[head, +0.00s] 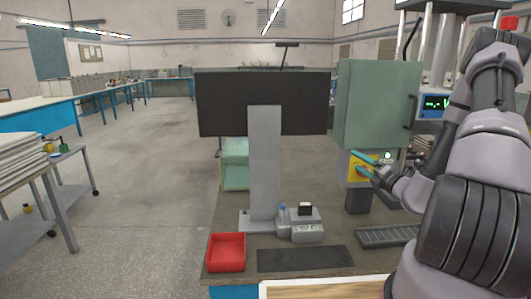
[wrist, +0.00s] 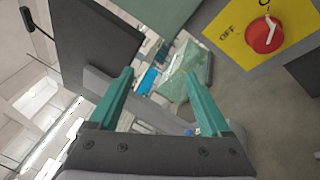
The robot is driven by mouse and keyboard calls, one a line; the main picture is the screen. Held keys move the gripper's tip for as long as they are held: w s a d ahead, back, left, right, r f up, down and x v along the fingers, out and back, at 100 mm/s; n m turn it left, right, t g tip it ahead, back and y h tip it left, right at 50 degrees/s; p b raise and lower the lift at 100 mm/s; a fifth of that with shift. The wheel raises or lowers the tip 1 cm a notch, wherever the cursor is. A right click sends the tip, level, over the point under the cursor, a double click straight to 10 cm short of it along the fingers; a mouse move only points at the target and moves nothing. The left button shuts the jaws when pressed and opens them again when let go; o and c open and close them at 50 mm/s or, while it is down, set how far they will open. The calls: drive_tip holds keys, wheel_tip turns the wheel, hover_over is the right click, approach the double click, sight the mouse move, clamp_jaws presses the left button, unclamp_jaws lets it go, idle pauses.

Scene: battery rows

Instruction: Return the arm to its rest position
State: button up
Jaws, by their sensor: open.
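My arm comes in from the right of the head view and bends forward over the bench. My gripper (head: 364,162) is beside the yellow switch panel (head: 356,176) below the green cabinet. In the wrist view my gripper (wrist: 158,76) has its two teal fingers spread apart with nothing between them. The yellow panel (wrist: 236,50) also shows there, with a red rotary knob (wrist: 264,37) to the right of the fingers and the word OFF beside it. The knob is apart from the fingers.
A large dark screen (head: 225,105) on a grey stand is left of my gripper. The green cabinet (head: 375,105) rises behind it. A red tray (head: 226,262), a dark mat (head: 305,259) and a small grey device (head: 307,233) are on the bench. Open floor lies left.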

drive_tip(key=s+a+r+n+g+y, duration=0.3)
drive_tip(key=s+a+r+n+g, duration=0.3)
drive_tip(key=a+n, duration=0.25)
drive_tip(key=s+a+r+n+g+y, duration=0.4)
drive_tip(key=a+r+n+g, duration=0.25)
drive_tip(key=n, duration=0.35)
drive_tip(key=s+a+r+n+g+h, duration=0.3)
drive_tip(key=s+r+n+g+h, duration=0.15)
drive_tip(key=s+n, duration=0.55)
drive_tip(key=s+d+r+n+t+h, duration=0.7)
drive_tip(key=r+n+h, duration=0.1)
drive_tip(key=r+n, duration=0.1)
drive_tip(key=shift+d+r+n, duration=0.3)
drive_tip(key=shift+r+n, duration=0.05)
drive_tip(key=shift+n, duration=0.5)
